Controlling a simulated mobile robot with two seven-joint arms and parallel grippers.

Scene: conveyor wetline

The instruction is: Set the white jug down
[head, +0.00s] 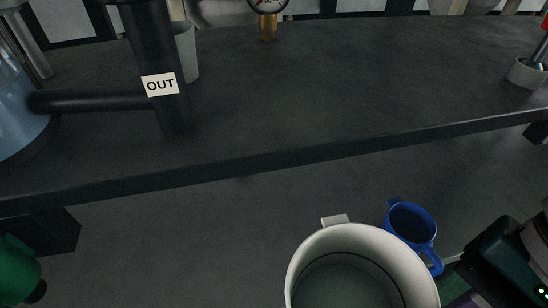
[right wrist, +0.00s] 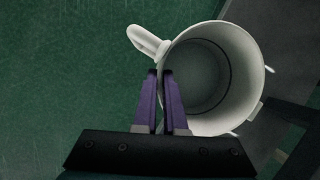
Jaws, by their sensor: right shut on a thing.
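The white jug (head: 362,238) is at the bottom of the head view, seen from above into its grey inside, with its lower part cut off by the frame edge. In the right wrist view the white jug (right wrist: 252,75) shows its open mouth, with its handle at the upper left. My right gripper (right wrist: 162,78) has its purple fingers closed on the jug's wall at the rim, near the handle. In the head view the right gripper is mostly hidden behind the jug at the lower right. My left gripper is not in view.
A blue jug (head: 420,245) is close to the white jug's right. A dark bench (head: 320,90) crosses the head view; its middle top is clear. On it are a pipe labelled OUT (head: 160,85), a gauge (head: 268,8) and a small grey cup (head: 527,73). Green floor (right wrist: 60,70) lies below.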

